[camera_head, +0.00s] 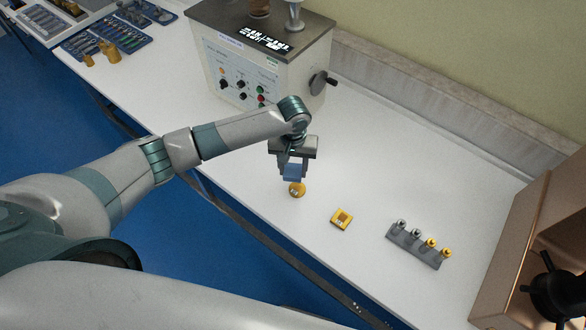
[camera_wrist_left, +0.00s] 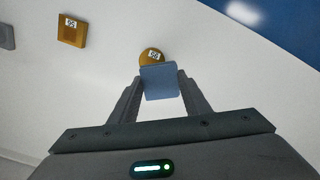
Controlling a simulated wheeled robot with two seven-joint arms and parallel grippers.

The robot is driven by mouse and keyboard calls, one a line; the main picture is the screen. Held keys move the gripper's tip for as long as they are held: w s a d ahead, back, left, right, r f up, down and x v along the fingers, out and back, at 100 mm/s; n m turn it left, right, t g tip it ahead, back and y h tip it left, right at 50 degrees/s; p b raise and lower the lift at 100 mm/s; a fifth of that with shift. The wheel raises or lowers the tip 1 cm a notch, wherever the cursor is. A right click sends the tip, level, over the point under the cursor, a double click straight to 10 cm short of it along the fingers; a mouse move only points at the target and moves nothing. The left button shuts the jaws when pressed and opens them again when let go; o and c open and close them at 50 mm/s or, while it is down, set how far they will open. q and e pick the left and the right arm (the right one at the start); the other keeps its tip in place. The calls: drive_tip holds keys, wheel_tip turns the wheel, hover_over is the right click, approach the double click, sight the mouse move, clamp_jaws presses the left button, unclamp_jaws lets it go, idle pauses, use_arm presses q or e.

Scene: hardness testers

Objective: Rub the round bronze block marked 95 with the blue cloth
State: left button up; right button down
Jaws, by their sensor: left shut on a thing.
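The round bronze block (camera_head: 297,190) lies on the white table below my left gripper. In the left wrist view the round block (camera_wrist_left: 152,55) carries a small white label, its number too small to read surely. My left gripper (camera_head: 293,165) is shut on the blue cloth (camera_head: 293,171), which shows as a folded blue square. In the left wrist view the cloth (camera_wrist_left: 160,83) sits between the fingertips of the left gripper (camera_wrist_left: 161,88) and overlaps the near edge of the block. I cannot tell whether cloth and block touch. My right gripper is not in view.
A square bronze block (camera_head: 341,219) with a label lies to the right, also in the left wrist view (camera_wrist_left: 72,31). A grey rack (camera_head: 413,247) holds several small indenters. A tester (camera_head: 262,60) stands behind, a brown machine (camera_head: 530,240) at right. The table's front edge is close.

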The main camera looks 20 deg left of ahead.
sight(293, 170)
use_arm(q)
drive_tip(key=shift+r, duration=0.15)
drive_tip(key=shift+r, duration=1.5)
drive_tip(key=shift+w+r+b, duration=0.1)
drive_tip(key=shift+r+b, duration=0.1)
drive_tip(key=shift+b, duration=0.4)
wheel_tip(293, 170, up, 3)
drive_tip(key=b, duration=0.4)
drive_tip(key=shift+d+f, duration=0.1)
drive_tip(key=s+a+r+m+b, duration=0.1)
drive_tip(key=s+a+r+b, duration=0.1)
drive_tip(key=s+b, duration=0.3)
drive_tip(key=s+a+r+m+b, duration=0.1)
drive_tip(key=s+a+r+b, duration=0.1)
drive_tip(key=s+r+b, duration=0.2)
drive_tip(key=shift+s+r+b, duration=0.15)
drive_tip(key=shift+s+b, duration=0.6)
drive_tip(key=shift+s, duration=0.45)
